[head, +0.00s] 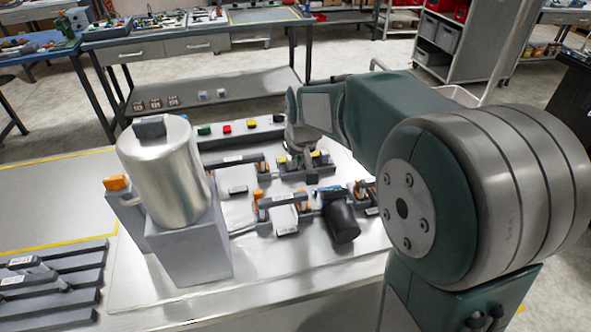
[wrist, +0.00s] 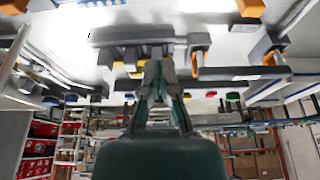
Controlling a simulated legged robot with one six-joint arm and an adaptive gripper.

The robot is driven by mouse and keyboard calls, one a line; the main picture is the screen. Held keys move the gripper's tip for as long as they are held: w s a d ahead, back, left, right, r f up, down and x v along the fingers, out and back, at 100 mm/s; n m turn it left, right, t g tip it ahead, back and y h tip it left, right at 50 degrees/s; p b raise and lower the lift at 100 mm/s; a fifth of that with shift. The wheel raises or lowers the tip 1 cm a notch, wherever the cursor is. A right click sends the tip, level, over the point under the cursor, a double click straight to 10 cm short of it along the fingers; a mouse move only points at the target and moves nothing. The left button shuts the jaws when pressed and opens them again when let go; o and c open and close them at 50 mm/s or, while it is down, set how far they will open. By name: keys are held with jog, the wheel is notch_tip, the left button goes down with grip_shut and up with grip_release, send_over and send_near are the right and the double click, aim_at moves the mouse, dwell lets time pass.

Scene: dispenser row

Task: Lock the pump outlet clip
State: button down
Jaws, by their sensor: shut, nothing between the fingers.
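A black cylindrical pump (head: 340,222) lies beside a grey fitting on the silver table plate, right of centre. Orange clips stand along the pipe line, one (head: 257,199) at the left of the middle grey block and one (head: 363,190) right of the pump. Which of them is the pump outlet clip I cannot tell, nor whether they are locked. My gripper (head: 311,172) points down, shut and empty, behind the pump near the yellow-marked grey blocks. In the wrist view my gripper (wrist: 158,68) is close to a grey bracket (wrist: 150,35); contact is unclear. An orange clip (wrist: 274,58) shows at right there.
A tall silver tank (head: 165,175) stands on a grey base at left, with an orange-topped valve (head: 116,183) beside it. A strip with coloured buttons (head: 227,129) runs behind. A dark rack (head: 50,285) lies at front left. The plate's front is clear.

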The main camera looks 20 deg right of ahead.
jog(key=shift+v, duration=1.5)
jog(key=s+r+t, duration=0.1)
jog(key=s+r, duration=0.1)
jog(key=s, duration=2.2)
jog(key=shift+s+r+t, duration=0.2)
jog(key=shift+r+t, duration=0.1)
jog(key=shift+t, duration=0.1)
